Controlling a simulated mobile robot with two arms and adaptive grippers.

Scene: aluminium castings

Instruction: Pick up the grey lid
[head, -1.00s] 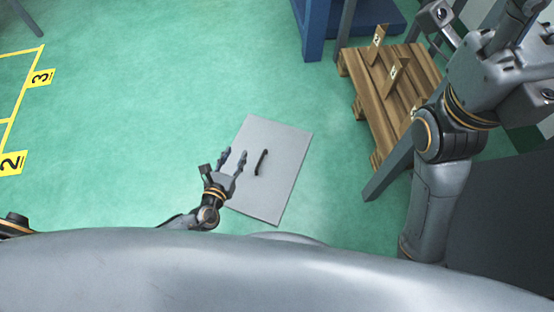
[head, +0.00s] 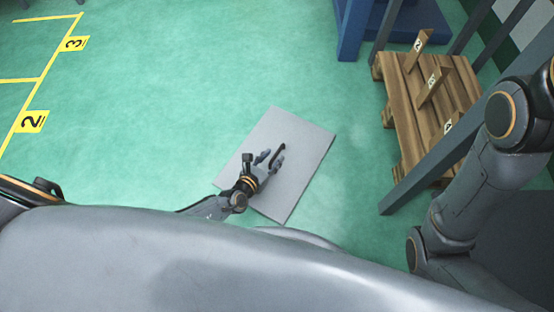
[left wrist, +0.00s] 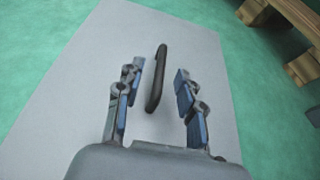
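The grey lid (head: 300,176) is a flat rectangular plate lying on the green floor, in the middle of the head view. A black bar handle (head: 278,156) stands at about its middle. My left gripper (head: 271,160) is over the lid, beside the handle. In the left wrist view the lid (left wrist: 80,80) fills much of the picture. There my left gripper (left wrist: 156,84) is open, and the handle (left wrist: 157,78) shows beyond and between its two fingers, not gripped. My right arm is at the right of the head view, but its gripper is out of sight.
A wooden pallet (head: 462,95) with numbered brackets stands at the right, behind a grey post (head: 440,162). A blue structure (head: 352,30) stands at the top. Yellow floor markings with number signs (head: 31,121) lie at the left. The green floor around the lid is clear.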

